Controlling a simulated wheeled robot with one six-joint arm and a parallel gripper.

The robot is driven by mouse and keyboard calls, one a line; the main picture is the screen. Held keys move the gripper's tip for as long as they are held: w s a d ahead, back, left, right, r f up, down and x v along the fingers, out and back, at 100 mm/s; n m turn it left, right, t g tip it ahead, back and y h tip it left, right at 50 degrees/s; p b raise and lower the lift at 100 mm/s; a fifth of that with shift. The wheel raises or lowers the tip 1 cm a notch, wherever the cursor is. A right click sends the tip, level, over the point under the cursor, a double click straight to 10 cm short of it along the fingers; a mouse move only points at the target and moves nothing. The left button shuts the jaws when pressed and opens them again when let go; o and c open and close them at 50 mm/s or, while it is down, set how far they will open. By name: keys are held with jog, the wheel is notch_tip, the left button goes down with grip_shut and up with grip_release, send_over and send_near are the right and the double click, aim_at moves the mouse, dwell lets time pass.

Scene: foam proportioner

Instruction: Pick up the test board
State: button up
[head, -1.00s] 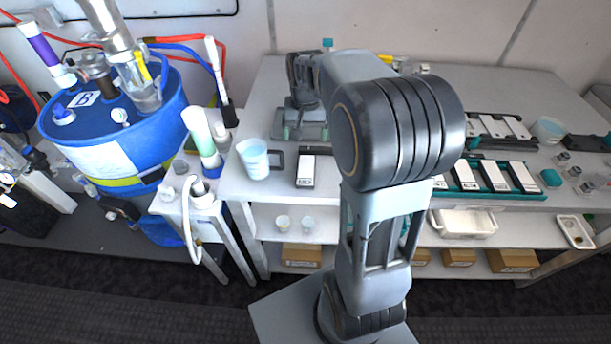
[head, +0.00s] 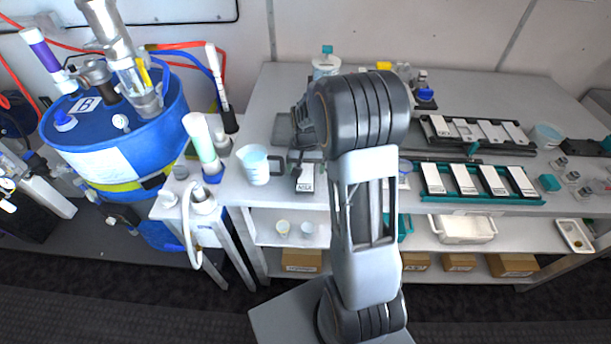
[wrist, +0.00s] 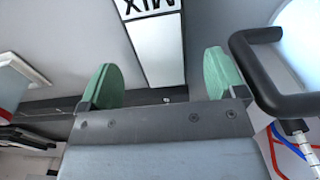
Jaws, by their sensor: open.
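In the wrist view a white board labelled MIX (wrist: 157,45) appears upside down, ahead of and between the fingertips. I take this to be the test board. My gripper (wrist: 162,78) is open, with green pads either side of the board's line and nothing between them. In the head view my gripper (head: 296,157) is just behind the board and partly hidden by my wrist.
A jug (head: 254,165) stands close left of the board; its black handle (wrist: 270,75) is near the right finger in the wrist view. Several white boards sit in a teal rack (head: 480,196) to the right. A blue drum (head: 120,140) stands at left.

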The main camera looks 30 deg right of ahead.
aim_at(306, 177)
jog(key=shift+f, duration=1.45)
jog(key=c, duration=1)
